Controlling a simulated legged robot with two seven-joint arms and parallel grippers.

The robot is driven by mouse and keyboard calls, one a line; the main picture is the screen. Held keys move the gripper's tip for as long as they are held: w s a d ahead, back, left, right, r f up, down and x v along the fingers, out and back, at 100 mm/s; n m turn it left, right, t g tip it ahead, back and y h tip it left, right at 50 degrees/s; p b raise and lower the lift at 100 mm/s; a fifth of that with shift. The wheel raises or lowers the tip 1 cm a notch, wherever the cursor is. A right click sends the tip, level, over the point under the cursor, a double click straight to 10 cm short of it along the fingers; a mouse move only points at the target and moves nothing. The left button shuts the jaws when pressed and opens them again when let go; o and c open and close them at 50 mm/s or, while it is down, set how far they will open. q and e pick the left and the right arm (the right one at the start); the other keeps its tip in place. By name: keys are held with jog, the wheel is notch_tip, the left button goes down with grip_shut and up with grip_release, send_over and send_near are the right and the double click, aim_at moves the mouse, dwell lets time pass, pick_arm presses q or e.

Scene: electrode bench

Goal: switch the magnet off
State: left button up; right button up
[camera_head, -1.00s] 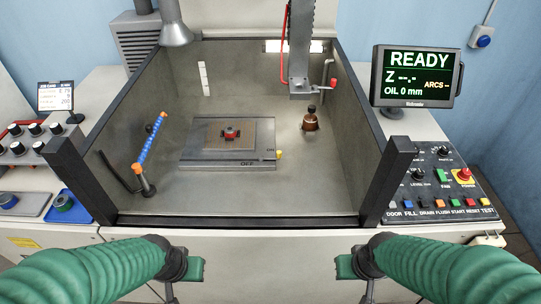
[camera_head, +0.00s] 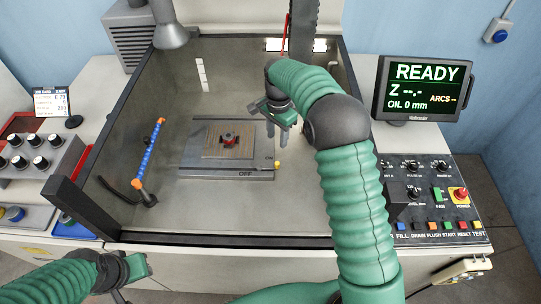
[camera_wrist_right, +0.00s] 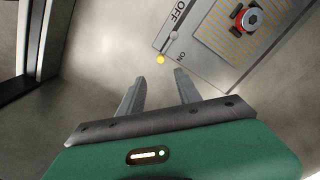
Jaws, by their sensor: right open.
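The magnet (camera_head: 215,172) is a flat grey plate block on the floor of the tank, with OFF and ON marked near its right end. Its lever ends in a small yellow knob (camera_head: 278,164) at the right edge; in the right wrist view the knob (camera_wrist_right: 160,60) lies just beyond my fingertips, on the ON side or between the marks, I cannot tell. A red round part (camera_head: 229,139) sits on the plate on top. My right gripper (camera_head: 276,148) is open and empty, above and beside the knob, apart from it. My left gripper (camera_head: 125,290) is at the lower left outside the tank; its jaws are unclear.
Dark tank walls (camera_head: 85,208) and a front rim surround the work area. A blue jointed hose (camera_head: 152,155) stands at the left inside. A screen (camera_head: 422,84) reads READY, and a control panel (camera_head: 440,200) lies at the right. The tank floor in front of the magnet is clear.

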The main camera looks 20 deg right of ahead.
jog(key=p, duration=0.1)
send_over(277, 163)
jog(key=f, duration=0.4)
jog(key=a+f, duration=0.1)
jog(key=f, duration=0.2)
jog(key=shift+s+f, duration=0.1)
jog(key=f, duration=0.2)
jog(key=d+f, duration=0.1)
jog(key=f, duration=0.1)
jog(key=d+f+p, duration=0.1)
jog(key=f, duration=0.2)
jog(key=shift+f, duration=0.15)
jog(key=shift+a, duration=0.7)
jog(key=c, duration=0.5)
jog(key=shift+d, duration=0.4)
grip_shut()
pick_arm(q)
jog(key=shift+w+v, duration=0.25)
jog(key=shift+v, duration=0.8)
jog(key=shift+w+a+r, duration=0.1)
jog(key=shift+a, duration=0.15)
pick_arm(e)
jog(key=shift+a, duration=0.15)
pick_arm(q)
jog(key=shift+d, duration=0.1)
pick_arm(e)
jog(key=shift+w+r, duration=0.2)
jog(key=shift+w, duration=0.05)
